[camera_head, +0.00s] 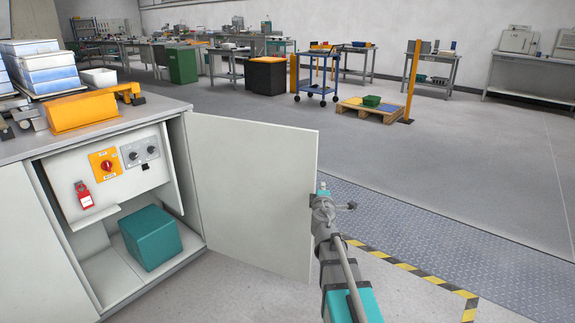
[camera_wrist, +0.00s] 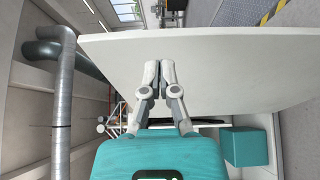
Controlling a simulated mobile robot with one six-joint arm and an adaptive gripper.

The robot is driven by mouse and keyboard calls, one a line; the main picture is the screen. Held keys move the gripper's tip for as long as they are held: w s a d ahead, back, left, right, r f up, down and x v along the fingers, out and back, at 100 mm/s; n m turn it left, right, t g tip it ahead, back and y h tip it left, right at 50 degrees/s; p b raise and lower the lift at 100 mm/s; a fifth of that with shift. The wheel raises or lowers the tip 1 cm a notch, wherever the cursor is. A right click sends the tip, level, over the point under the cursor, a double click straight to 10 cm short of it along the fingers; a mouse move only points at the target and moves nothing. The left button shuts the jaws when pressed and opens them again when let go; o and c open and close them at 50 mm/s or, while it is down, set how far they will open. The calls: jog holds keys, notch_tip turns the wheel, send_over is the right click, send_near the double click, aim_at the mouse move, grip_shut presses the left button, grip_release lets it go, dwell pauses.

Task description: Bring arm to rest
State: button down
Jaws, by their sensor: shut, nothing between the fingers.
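My gripper (camera_wrist: 160,68) is shut and empty in the wrist view, its two fingers together in front of the pale cabinet door (camera_wrist: 225,70). Whether the fingertips touch the door cannot be told. In the head view my arm reaches up from the bottom right, with its end beside the free edge of the open door (camera_head: 250,195). The fingers do not show clearly there.
The cabinet (camera_head: 25,225) stands open at left, with an orange switch plate (camera_head: 105,163), a red lock tag (camera_head: 84,196) and a teal box (camera_head: 150,237) inside. Floor to the right is clear, with yellow-black striping (camera_head: 425,277). Workbenches stand far back.

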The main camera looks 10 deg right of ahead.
jog(key=s+f+m+g+h, duration=0.1)
jog(key=s+f+m+g, duration=0.9)
jog(key=s+f+m, duration=0.25)
jog(key=s+a+f+m+g+y, duration=0.1)
jog(key=s+a+f+g+y, duration=0.25)
jog(key=s+a, duration=0.35)
jog(key=s+a+f+m+g+y, duration=0.1)
jog(key=s+a+f+g+y, duration=0.2)
jog(key=s+a, duration=0.35)
notch_tip(320, 180, up, 39)
jog(key=p, duration=3.9)
jog(key=shift+s+a+r+g, duration=0.15)
jog(key=shift+a+r+g, duration=0.05)
jog(key=shift+a+g, duration=0.15)
jog(key=shift+d, duration=0.1)
